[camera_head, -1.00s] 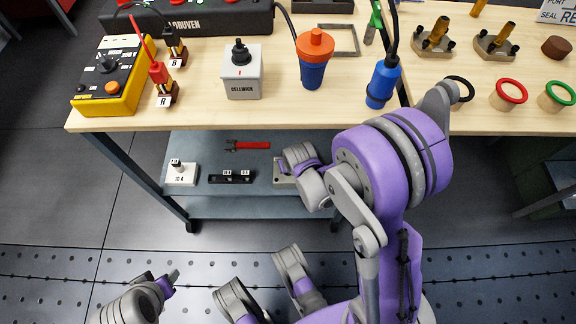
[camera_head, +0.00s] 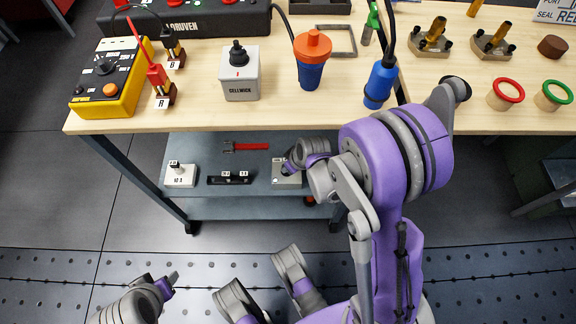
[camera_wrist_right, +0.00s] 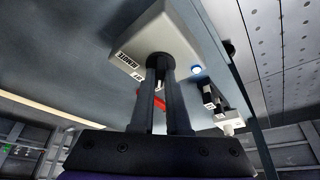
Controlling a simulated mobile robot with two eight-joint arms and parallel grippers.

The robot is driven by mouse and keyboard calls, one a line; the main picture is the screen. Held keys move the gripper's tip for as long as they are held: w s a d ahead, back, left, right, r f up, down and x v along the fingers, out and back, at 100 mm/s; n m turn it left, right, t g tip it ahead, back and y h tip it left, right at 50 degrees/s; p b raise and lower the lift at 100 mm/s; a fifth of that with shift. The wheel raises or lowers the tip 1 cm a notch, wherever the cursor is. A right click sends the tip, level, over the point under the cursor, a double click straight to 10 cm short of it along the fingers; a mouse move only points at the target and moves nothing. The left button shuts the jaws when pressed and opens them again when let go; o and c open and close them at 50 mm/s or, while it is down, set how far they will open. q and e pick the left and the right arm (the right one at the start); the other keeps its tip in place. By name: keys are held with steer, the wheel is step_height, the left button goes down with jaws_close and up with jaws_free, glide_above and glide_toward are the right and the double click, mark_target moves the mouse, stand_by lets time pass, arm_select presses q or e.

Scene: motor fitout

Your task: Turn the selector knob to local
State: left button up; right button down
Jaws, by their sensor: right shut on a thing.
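The selector box (camera_head: 287,181) is a pale box on the lower shelf under the bench, partly hidden by my right wrist. In the right wrist view the same pale box (camera_wrist_right: 178,32) shows from close up, with a label reading REMOTE, a second label beside it and a blue round lamp (camera_wrist_right: 197,69). My right gripper (camera_wrist_right: 160,68) has its two dark fingers closed at the knob on the box's face; the knob is mostly hidden between them. In the head view my right gripper (camera_head: 289,165) is at the box. My left gripper (camera_head: 158,282) is low at the left, apart from everything, its fingers spread.
The lower shelf (camera_head: 215,205) also holds a white box (camera_head: 180,175), a black block (camera_head: 229,179) and a red wrench (camera_head: 246,146). The bench edge (camera_head: 230,125) overhangs them.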

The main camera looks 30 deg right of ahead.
steer(key=c, duration=0.9)
jaws_free()
steer(key=shift+r, duration=0.1)
steer(key=p+v, duration=0.2)
steer(key=v, duration=0.5)
steer(key=shift+p, duration=0.4)
steer(key=shift+s+r, duration=0.1)
steer(key=shift+s, duration=0.1)
